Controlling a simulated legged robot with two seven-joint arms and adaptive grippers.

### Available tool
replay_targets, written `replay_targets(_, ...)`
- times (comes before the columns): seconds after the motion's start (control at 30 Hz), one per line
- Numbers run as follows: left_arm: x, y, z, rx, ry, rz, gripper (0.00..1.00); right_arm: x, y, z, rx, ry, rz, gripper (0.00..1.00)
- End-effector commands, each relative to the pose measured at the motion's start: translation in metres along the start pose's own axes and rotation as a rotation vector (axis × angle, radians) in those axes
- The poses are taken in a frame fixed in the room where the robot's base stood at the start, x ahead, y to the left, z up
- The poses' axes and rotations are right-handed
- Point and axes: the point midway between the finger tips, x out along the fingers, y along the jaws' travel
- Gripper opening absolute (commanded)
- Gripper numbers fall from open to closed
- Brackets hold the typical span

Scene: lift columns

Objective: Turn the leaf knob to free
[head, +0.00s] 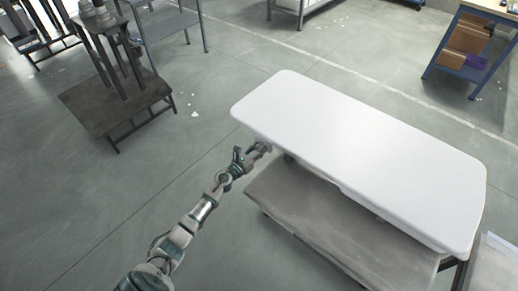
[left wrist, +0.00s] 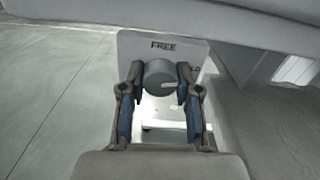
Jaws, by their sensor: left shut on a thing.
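The leaf knob (left wrist: 159,78) is a round grey knob with a pale pointer line, mounted on a white plate (left wrist: 130,46) under the table edge. The plate reads "FREE" above the knob, and a partly hidden label shows at its right. The pointer line points to the lower right, away from "FREE". In the left wrist view my left gripper (left wrist: 159,88) has its two fingers on either side of the knob, shut on it. In the head view my left gripper (head: 262,148) is at the left end of the white table (head: 360,150). My right gripper is not in view.
A grey lower shelf (head: 320,222) sits beneath the white top. A dark stand with posts (head: 118,100) is at the upper left, and a blue shelf with boxes (head: 470,50) at the upper right. The floor left of the table is mostly clear.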

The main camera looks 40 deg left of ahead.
Motion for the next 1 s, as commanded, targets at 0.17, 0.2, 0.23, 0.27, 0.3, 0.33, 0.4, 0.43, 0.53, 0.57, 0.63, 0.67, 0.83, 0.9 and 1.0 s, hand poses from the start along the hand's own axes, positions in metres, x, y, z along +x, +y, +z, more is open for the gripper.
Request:
replay_targets(0.17, 0.001, 0.003, 0.006, -0.127, -0.008, 0.006, 0.0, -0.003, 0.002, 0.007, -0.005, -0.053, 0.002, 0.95)
replay_targets(0.2, 0.001, 0.003, 0.006, -0.161, -0.008, 0.006, 0.0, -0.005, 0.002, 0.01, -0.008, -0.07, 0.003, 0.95)
replay_targets(0.23, 0.001, 0.003, 0.006, -0.19, -0.008, 0.007, 0.0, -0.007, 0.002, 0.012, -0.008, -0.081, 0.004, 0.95)
replay_targets(0.27, 0.001, 0.003, 0.006, -0.217, -0.008, 0.007, 0.0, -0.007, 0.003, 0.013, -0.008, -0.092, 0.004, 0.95)
replay_targets(0.3, 0.001, 0.003, 0.006, -0.256, -0.009, 0.007, 0.0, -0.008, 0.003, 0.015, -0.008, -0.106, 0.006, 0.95)
replay_targets(0.33, 0.001, 0.003, 0.007, -0.284, -0.009, 0.007, 0.0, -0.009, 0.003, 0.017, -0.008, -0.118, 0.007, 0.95)
replay_targets(0.4, 0.001, 0.003, 0.007, -0.351, -0.01, 0.007, 0.0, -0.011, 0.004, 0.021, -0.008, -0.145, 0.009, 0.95)
replay_targets(0.43, 0.001, 0.003, 0.007, -0.38, -0.01, 0.007, 0.0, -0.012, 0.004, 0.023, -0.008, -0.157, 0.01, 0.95)
replay_targets(0.53, 0.001, 0.003, 0.008, -0.475, -0.011, 0.007, 0.0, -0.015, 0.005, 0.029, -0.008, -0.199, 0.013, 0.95)
replay_targets(0.57, 0.001, 0.003, 0.008, -0.504, -0.012, 0.007, 0.0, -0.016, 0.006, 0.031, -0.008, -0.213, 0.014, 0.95)
replay_targets(0.63, 0.001, 0.004, 0.008, -0.57, -0.012, 0.007, 0.0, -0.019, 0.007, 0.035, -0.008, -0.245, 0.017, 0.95)
replay_targets(0.67, 0.001, 0.004, 0.008, -0.598, -0.012, 0.008, 0.0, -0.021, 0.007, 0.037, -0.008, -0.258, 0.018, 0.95)
replay_targets(0.83, 0.001, 0.004, 0.009, -0.76, -0.014, 0.007, 0.0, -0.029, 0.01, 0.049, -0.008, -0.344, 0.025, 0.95)
replay_targets(0.9, 0.001, 0.004, 0.009, -0.827, -0.014, 0.007, 0.0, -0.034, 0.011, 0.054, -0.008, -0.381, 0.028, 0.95)
replay_targets(1.0, 0.001, 0.004, 0.01, -0.918, -0.015, 0.007, 0.0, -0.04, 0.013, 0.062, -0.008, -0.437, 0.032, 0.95)
